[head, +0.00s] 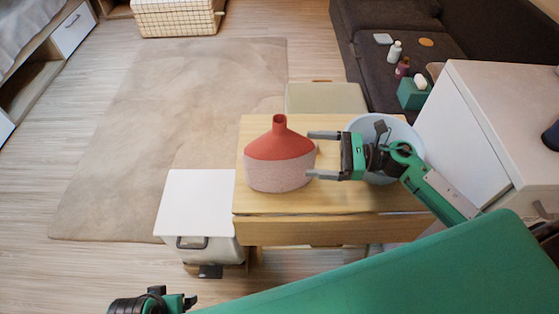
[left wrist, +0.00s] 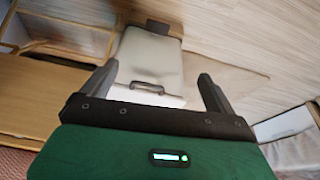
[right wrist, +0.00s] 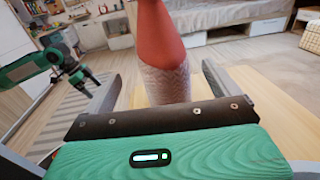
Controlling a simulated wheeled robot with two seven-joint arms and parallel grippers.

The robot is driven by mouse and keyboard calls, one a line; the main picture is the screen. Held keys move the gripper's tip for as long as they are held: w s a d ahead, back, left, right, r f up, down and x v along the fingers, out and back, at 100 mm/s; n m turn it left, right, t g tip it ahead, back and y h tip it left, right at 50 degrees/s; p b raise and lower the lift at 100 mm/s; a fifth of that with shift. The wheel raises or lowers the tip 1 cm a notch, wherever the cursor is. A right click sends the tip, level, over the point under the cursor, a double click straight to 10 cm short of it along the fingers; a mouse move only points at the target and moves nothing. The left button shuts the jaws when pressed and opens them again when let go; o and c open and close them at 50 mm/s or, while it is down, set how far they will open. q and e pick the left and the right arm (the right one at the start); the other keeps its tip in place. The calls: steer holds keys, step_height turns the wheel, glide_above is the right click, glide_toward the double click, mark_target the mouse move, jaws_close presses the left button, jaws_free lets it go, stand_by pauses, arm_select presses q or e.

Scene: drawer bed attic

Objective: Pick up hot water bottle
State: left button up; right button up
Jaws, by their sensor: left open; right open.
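The hot water bottle (head: 279,160) looks like a red-topped vessel with a narrow neck and a pale textured lower part. It stands upright on the wooden table (head: 350,202). My right gripper (head: 310,155) is open, with its fingers pointing left at the bottle's right side. In the right wrist view the bottle (right wrist: 166,80) stands ahead between the two open fingers; I cannot tell whether they touch it. My left gripper is open and empty in the left wrist view (left wrist: 158,92). Only part of the left arm's end shows at the head view's bottom left.
A pale blue bowl (head: 362,125) sits on the table behind my right gripper. A white bin (head: 195,200) stands left of the table, and a white cabinet (head: 480,125) on the right. A dark sofa (head: 370,55) is beyond. The rug (head: 150,130) is clear.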

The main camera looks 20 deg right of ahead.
mark_target(293, 151)
steer(key=p+x, duration=0.1)
steer(key=x, duration=0.4)
steer(key=shift+a+r, duration=0.1)
steer(key=shift+a, duration=0.1)
steer(key=shift+w+a, duration=0.2)
steer(key=shift+a, duration=0.15)
arm_select(q)
steer(key=shift+x, duration=1.15)
steer(key=shift+s, duration=0.1)
arm_select(e)
steer(key=c, duration=1.1)
arm_select(q)
steer(key=shift+s, duration=0.1)
arm_select(e)
steer(key=shift+c, duration=0.7)
